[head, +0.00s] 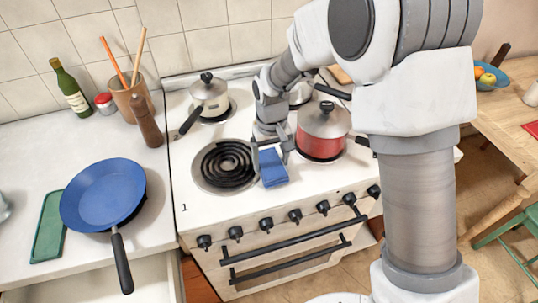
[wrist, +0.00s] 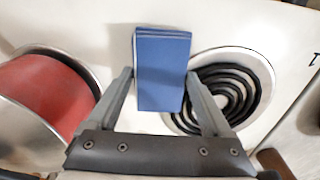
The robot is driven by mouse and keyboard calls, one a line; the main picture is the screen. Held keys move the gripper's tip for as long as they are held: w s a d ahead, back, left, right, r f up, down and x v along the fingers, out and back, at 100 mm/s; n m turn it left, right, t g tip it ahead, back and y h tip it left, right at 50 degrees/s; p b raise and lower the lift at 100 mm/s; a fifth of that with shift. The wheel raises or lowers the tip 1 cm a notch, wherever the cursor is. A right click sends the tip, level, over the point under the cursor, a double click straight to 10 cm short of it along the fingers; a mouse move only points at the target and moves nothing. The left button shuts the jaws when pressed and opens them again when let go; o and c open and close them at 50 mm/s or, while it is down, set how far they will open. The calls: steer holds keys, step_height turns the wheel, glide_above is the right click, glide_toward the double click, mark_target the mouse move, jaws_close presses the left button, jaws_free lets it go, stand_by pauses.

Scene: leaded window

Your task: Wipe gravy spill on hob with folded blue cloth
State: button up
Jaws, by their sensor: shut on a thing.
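The folded blue cloth (head: 273,169) is between the fingers of my gripper (head: 272,153), over the front middle of the white hob (head: 215,216). In the wrist view the cloth (wrist: 162,75) fills the gap between the two fingertips (wrist: 159,77), so the gripper is shut on it. The cloth is between the front left coil burner (head: 228,165) and the red pot (head: 322,131). I cannot tell whether it touches the hob. No gravy spill shows in either view; the area beneath the cloth is hidden.
A grey saucepan (head: 209,97) stands on the back left burner, its handle pointing forward. A blue frying pan (head: 103,194) and a green board (head: 48,226) lie on the left counter. Oven knobs and a dark rail (head: 290,243) line the front. The hob's front left strip is clear.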

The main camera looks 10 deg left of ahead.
mark_target(277, 176)
steer(key=shift+s+d, duration=0.6)
steer(key=shift+s, duration=0.35)
steer(key=shift+s+d, duration=0.55)
steer(key=shift+s, duration=0.35)
steer(key=shift+w+r+p, duration=0.1)
steer(key=shift+r+p, duration=1.8)
steer(key=shift+r, duration=1.1)
steer(key=shift+r, duration=0.1)
step_height(277, 176, up, 3)
steer(key=shift+f+p, duration=0.1)
steer(key=shift+p, duration=0.95)
